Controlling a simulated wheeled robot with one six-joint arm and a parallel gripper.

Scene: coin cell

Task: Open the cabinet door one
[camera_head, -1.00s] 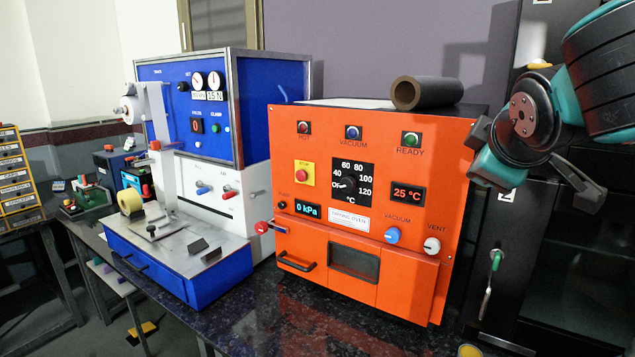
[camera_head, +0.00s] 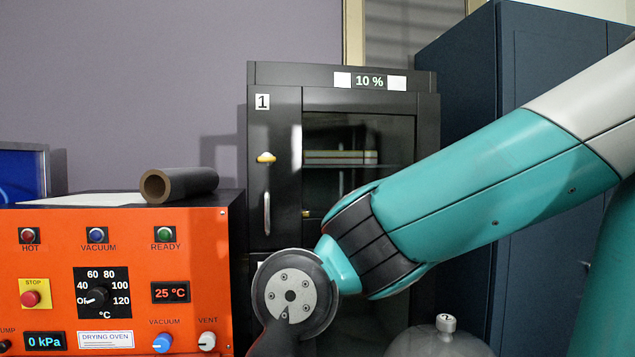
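A black cabinet (camera_head: 342,75) stands behind my arm, with a "10 %" display on top. Its upper door, marked 1 (camera_head: 262,101), has a dark glass pane (camera_head: 350,128) and looks closed. My gripper (camera_head: 274,343) is a dark shape at the bottom edge, below and in front of the handle. Its fingertips are cut off or hidden, so its opening does not show. My wrist and forearm hide the cabinet's lower part.
An orange drying oven (camera_head: 60,262) stands on the left, with a dark tube (camera_head: 180,184) on top. A dark blue cabinet (camera_head: 480,80) is on the right. A grey rounded vessel with a metal cap (camera_head: 445,323) is at the bottom, under my arm.

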